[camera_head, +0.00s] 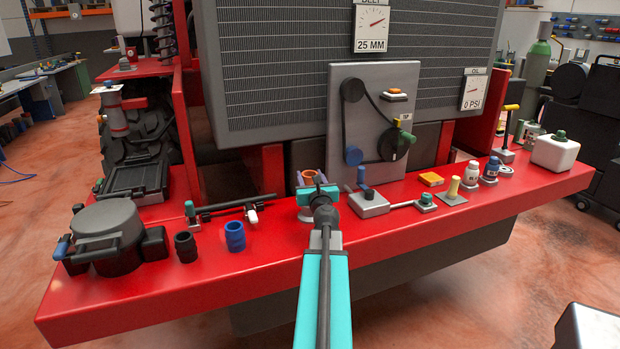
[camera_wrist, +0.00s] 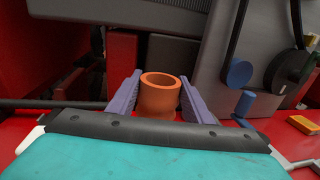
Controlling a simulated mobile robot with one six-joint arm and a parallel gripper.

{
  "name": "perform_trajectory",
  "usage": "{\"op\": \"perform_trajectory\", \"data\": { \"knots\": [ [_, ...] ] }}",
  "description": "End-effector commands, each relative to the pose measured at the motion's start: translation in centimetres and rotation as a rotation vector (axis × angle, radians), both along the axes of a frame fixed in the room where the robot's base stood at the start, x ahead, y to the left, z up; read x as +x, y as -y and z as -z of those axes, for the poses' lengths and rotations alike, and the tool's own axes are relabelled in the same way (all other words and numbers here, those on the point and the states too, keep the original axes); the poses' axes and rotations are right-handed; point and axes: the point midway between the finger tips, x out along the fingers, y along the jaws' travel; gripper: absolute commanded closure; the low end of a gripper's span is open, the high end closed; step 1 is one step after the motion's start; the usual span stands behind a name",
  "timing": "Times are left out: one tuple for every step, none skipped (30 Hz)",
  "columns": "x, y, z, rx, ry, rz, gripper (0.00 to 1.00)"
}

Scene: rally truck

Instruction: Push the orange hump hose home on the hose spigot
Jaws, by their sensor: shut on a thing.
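The orange hump hose (camera_wrist: 160,97) stands upright between the two purple fingers of my gripper (camera_wrist: 160,92) in the wrist view, its open round end facing up. My gripper is shut on it. In the head view the hose's orange top (camera_head: 309,174) shows just beyond my teal wrist, between the fingertips. A grey round base (camera_head: 305,214), apparently of the hose spigot, shows partly below my gripper. The wrist hides most of the spigot and the hose's lower end, so I cannot tell how far the hose sits on it.
A blue hose (camera_head: 235,237) and a black hose (camera_head: 186,247) stand to the left on the red bumper. A black pot-like housing (camera_head: 105,235) is at far left. A grey belt panel (camera_head: 374,125) rises behind right. Bottles, a white can (camera_head: 555,153) and small fixtures are right.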

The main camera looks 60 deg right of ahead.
Motion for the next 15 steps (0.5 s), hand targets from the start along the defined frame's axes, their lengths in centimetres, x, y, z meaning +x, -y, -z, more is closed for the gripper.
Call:
{"op": "perform_trajectory", "data": {
  "knots": [
    [0.00, 0.00, 0.16, 0.000, 0.000, 0.000, 0.79],
    [0.00, 0.00, 0.21, 0.000, 0.000, 0.000, 0.79],
    [0.00, 0.00, 0.27, 0.000, 0.000, 0.000, 0.79],
    [0.00, 0.00, 0.32, 0.000, 0.000, 0.000, 0.79],
    [0.00, 0.00, 0.37, 0.000, 0.000, 0.000, 0.79],
    [0.00, 0.00, 0.44, 0.000, 0.000, 0.000, 0.79],
    [0.00, 0.00, 0.49, 0.000, 0.000, 0.000, 0.79],
    [0.00, 0.00, 0.53, 0.000, 0.000, 0.000, 0.79],
    [0.00, 0.00, 0.60, 0.000, 0.000, 0.000, 0.79],
    [0.00, 0.00, 0.65, 0.000, 0.000, 0.000, 0.79],
    [0.00, 0.00, 0.70, 0.000, 0.000, 0.000, 0.79],
    [0.00, 0.00, 0.76, 0.000, 0.000, 0.000, 0.79],
    [0.00, 0.00, 0.81, 0.000, 0.000, 0.000, 0.79],
    [0.00, 0.00, 0.86, 0.000, 0.000, 0.000, 0.79],
    [0.00, 0.00, 0.92, 0.000, 0.000, 0.000, 0.79]
  ]
}}
